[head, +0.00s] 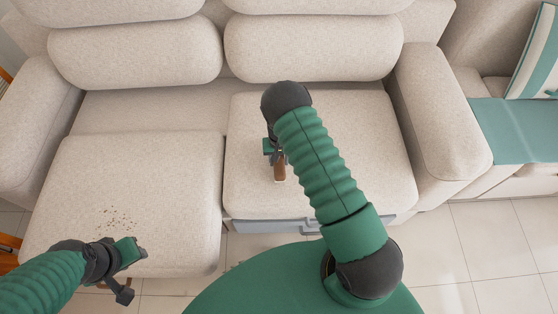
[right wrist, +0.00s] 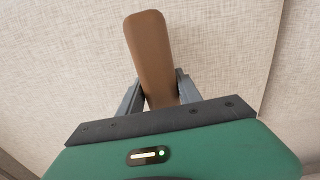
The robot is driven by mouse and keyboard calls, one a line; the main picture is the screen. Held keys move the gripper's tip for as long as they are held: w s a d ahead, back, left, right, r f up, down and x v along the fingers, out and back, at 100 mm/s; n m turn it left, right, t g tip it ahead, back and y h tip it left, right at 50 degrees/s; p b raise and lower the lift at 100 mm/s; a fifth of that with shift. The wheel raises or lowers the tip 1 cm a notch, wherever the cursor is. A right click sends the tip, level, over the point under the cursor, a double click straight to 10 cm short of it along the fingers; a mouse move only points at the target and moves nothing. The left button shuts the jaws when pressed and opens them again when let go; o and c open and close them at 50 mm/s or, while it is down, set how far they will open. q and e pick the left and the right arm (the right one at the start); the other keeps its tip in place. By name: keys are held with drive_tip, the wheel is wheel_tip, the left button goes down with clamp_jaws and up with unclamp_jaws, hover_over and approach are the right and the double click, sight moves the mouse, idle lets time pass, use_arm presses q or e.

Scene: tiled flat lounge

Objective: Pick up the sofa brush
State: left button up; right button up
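The sofa brush, with its brown handle (head: 280,168), is at the right seat cushion of the beige sofa. In the right wrist view the handle (right wrist: 150,48) runs up between the two grey fingers of my right gripper (right wrist: 160,92). Both fingers appear to touch its sides, so the gripper looks shut on it. My right forearm hides part of this gripper in the head view, and the brush's bristles do not show. My left gripper (head: 134,270) is over the front of the left seat cushion, away from the brush; its finger opening is unclear.
Dark crumbs (head: 118,218) lie on the left seat cushion (head: 150,170). The right seat cushion (head: 365,150) is otherwise clear. Padded armrests (head: 440,110) and backrests bound the seats. Tiled floor (head: 470,250) is open at the right front. A teal-covered seat (head: 515,130) stands at the far right.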

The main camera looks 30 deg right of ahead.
drive_tip(key=shift+a, duration=0.15)
clamp_jaws()
drive_tip(key=shift+r, duration=0.6)
drive_tip(key=r, duration=0.1)
drive_tip(key=r+p, duration=0.1)
drive_tip(key=shift+s+a+r, duration=0.2)
drive_tip(key=shift+s+r, duration=0.1)
drive_tip(key=shift+r, duration=0.05)
drive_tip(key=s+a+p, duration=0.1)
drive_tip(key=s+a, duration=0.2)
drive_tip(key=s, duration=0.1)
drive_tip(key=s+a+p, duration=0.1)
drive_tip(key=s+a, duration=0.1)
drive_tip(key=s, duration=0.2)
drive_tip(key=s+a+r, duration=0.1)
drive_tip(key=s+a, duration=0.2)
drive_tip(key=s, duration=0.1)
drive_tip(key=shift+s+a+r+p, duration=0.1)
drive_tip(key=shift+s+a+p, duration=0.2)
drive_tip(key=shift+p, duration=0.1)
